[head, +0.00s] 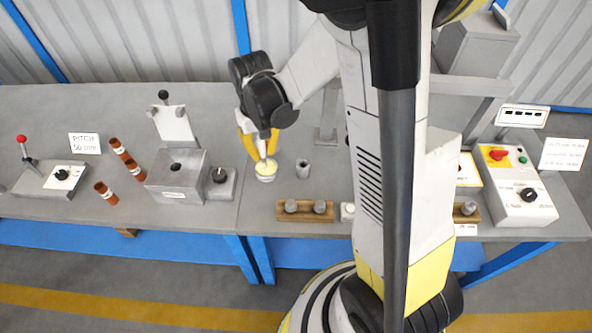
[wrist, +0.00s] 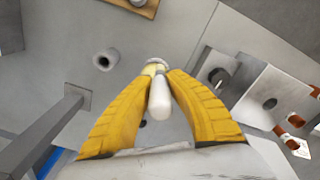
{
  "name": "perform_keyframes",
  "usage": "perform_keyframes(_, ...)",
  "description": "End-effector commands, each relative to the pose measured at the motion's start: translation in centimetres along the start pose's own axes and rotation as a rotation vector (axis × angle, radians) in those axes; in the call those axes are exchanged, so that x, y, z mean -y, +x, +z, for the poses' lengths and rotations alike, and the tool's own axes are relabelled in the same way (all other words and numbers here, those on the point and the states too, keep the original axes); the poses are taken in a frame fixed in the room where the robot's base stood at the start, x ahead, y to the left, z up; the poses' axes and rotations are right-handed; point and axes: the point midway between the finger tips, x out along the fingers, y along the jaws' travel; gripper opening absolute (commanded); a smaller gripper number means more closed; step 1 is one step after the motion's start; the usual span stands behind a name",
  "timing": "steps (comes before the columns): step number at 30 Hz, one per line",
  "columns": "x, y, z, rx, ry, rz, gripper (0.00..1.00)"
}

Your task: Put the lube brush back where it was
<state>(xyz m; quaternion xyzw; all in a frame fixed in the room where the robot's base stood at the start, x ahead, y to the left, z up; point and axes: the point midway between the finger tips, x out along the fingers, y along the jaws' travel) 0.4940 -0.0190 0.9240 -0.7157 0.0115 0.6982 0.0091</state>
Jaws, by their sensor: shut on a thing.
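My gripper (head: 260,150) points down with its yellow fingers over a small pale pot with yellow content (head: 266,171). In the wrist view the two yellow fingers (wrist: 160,84) are shut on the lube brush, whose white rounded handle (wrist: 159,104) points up toward the camera. The brush's lower end is over or in the pot (wrist: 154,63); I cannot tell whether it touches the bottom. A short grey open cylinder (head: 303,169) stands on the bench to the right of the pot, and it also shows in the wrist view (wrist: 106,60).
A grey block with a hole (head: 177,176) and a black knob (head: 219,175) stand left of the pot. Several brown tubes (head: 106,193) are farther left. A wooden rack with grey parts (head: 305,211) lies at the front edge. A grey post stands behind the cylinder.

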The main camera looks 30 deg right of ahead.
Motion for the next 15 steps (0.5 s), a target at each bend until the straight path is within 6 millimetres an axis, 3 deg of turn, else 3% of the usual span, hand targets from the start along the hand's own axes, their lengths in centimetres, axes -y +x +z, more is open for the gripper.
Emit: perform_keyframes(15,-10.4,-1.8,1.6,0.0,0.161,0.004,0.0)
